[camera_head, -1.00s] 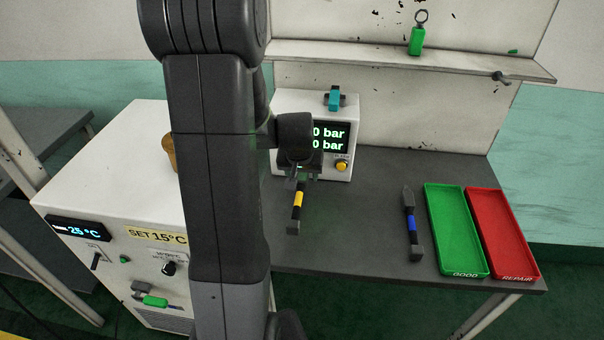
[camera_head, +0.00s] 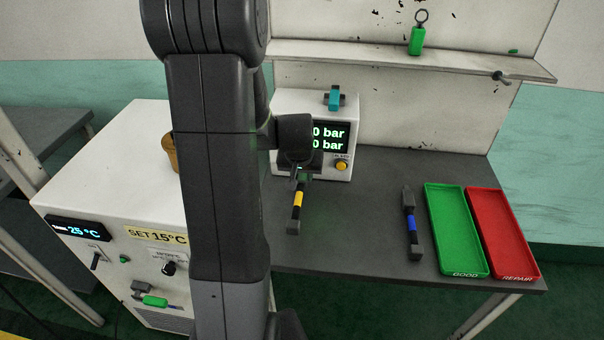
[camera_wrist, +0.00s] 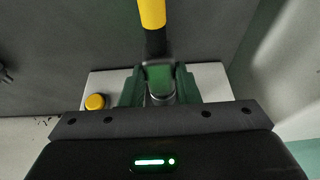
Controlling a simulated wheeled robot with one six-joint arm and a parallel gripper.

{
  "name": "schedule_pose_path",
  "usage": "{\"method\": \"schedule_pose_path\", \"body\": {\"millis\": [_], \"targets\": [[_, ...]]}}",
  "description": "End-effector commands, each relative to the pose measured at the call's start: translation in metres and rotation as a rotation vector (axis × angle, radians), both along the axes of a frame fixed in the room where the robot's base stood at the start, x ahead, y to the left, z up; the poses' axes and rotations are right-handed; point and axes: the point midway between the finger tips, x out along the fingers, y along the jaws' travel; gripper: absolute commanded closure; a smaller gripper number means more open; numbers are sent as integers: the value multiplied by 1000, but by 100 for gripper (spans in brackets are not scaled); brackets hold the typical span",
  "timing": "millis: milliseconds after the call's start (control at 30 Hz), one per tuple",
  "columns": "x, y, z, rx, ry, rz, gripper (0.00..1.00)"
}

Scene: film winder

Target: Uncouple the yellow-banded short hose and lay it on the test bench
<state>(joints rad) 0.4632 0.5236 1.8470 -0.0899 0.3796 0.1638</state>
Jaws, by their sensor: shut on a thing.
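The yellow-banded short hose (camera_head: 297,203) is black with a yellow band and a grey end block, in front of the white test unit (camera_head: 340,169). My gripper (camera_head: 303,173) is shut on the hose's end nearer the unit. In the wrist view the jaws (camera_wrist: 160,85) close around that end, and the yellow band (camera_wrist: 152,12) shows beyond them. The gripped end is mostly hidden, so I cannot tell whether it is still coupled to the unit. The grey test bench (camera_head: 350,225) lies under and around the hose.
A blue-banded hose (camera_head: 412,224) lies at the right of the bench, beside a green GOOD tray (camera_head: 467,272) and a red REPAIR tray (camera_head: 521,273). A white chiller cabinet (camera_head: 110,180) stands left. The bench between the two hoses is clear.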

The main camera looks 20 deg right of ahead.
Motion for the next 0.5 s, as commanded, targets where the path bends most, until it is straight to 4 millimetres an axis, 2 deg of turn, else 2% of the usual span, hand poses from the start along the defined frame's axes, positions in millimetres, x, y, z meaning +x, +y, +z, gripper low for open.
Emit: {"method": "schedule_pose_path", "body": {"millis": [500], "targets": [[-13,8,0,0,1,1,99]]}}
